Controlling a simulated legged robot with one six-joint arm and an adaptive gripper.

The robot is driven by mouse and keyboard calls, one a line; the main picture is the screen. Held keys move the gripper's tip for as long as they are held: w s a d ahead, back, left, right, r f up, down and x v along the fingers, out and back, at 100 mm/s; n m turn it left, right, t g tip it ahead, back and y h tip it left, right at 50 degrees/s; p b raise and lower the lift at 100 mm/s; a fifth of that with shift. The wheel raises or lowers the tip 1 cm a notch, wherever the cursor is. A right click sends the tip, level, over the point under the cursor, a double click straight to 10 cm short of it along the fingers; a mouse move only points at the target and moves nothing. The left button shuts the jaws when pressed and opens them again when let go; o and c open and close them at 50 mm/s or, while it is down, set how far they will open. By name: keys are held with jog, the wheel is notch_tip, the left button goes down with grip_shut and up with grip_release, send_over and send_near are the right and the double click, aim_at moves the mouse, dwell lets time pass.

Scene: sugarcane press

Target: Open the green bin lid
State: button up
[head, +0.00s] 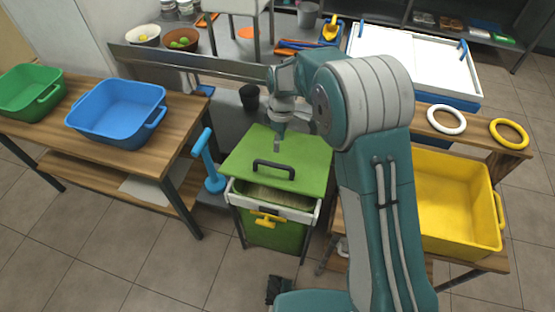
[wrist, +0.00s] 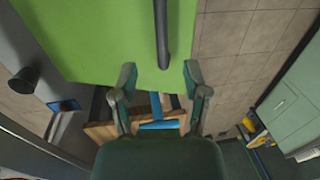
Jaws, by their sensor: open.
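The green bin (head: 272,232) stands in the middle of the head view, with a pale rim and a yellow handle (head: 268,219) on its front. Its flat green lid (head: 240,160) lies over the top; a dark gap shows between the lid's front edge and the rim. A black handle (head: 274,168) is on the lid near that edge; it also shows in the wrist view (wrist: 161,35). My gripper (head: 278,146) is above the lid, behind the handle. In the wrist view my gripper (wrist: 160,75) is open and empty, the handle's end beyond its fingers. Contact with the lid cannot be told.
A wooden table with a blue tub (head: 117,112) and green tub (head: 30,92) stands left. A blue upright object (head: 208,160) is close to the bin's left. A yellow crate (head: 455,200) and rings (head: 447,119) are right. Tiled floor in front is mostly clear.

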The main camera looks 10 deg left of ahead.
jog(key=f, duration=0.5)
jog(key=s+a+f, duration=0.1)
jog(key=f, duration=0.2)
jog(key=shift+s+f, duration=0.1)
jog(key=shift+f, duration=0.1)
jog(key=shift+d+f, duration=0.2)
jog(key=shift+d, duration=0.1)
grip_shut()
